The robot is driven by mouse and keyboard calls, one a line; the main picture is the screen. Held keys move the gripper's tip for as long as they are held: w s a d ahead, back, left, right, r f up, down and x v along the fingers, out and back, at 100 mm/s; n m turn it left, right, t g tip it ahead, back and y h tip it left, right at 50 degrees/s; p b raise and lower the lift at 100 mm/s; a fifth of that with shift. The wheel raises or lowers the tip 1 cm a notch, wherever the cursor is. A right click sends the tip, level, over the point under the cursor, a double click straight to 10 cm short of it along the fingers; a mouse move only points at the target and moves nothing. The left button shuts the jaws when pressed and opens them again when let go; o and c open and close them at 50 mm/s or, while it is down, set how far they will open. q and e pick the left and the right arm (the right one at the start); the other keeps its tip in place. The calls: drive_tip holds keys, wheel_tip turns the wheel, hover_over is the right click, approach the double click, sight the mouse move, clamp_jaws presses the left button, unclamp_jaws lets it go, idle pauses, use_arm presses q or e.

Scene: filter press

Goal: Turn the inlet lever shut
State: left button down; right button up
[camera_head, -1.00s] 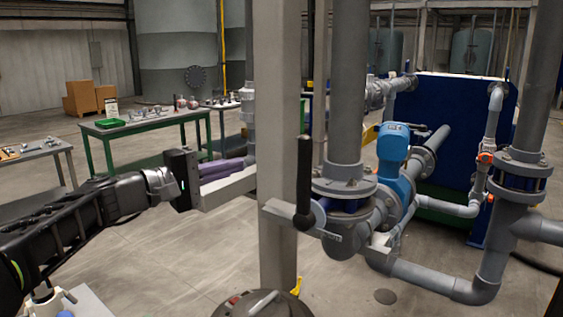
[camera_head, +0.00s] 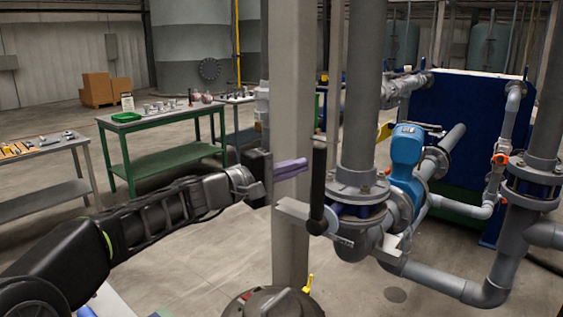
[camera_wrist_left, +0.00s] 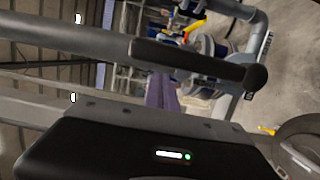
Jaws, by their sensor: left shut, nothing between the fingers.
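The inlet lever's black handle (camera_head: 318,190) stands nearly upright beside the grey column, at the valve on the thick vertical pipe. Its lower end meets a pale metal plate and a round hub (camera_head: 330,222). My left gripper (camera_head: 303,166) is shut and empty, its purple fingers pointing right across the column. Their tips are just left of the handle's upper part; I cannot tell whether they touch. In the left wrist view a black handle (camera_wrist_left: 190,60) lies across the picture, partly overlapping the purple fingers (camera_wrist_left: 160,92). My right gripper is not in view.
The grey column (camera_head: 291,80) stands close behind the left gripper. The blue pump (camera_head: 406,160) and grey pipework fill the right side. A dark round lid (camera_head: 270,303) is at the bottom. A green table (camera_head: 160,165) stands at the left, with open floor before it.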

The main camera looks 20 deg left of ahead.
use_arm(q)
drive_tip(key=shift+d+f, duration=0.1)
drive_tip(key=shift+d, duration=0.15)
drive_tip(key=shift+d, duration=0.1)
drive_tip(key=shift+s+d+m+b, duration=0.2)
drive_tip(key=shift+d+m+b, duration=0.1)
drive_tip(key=shift+d+b, duration=0.1)
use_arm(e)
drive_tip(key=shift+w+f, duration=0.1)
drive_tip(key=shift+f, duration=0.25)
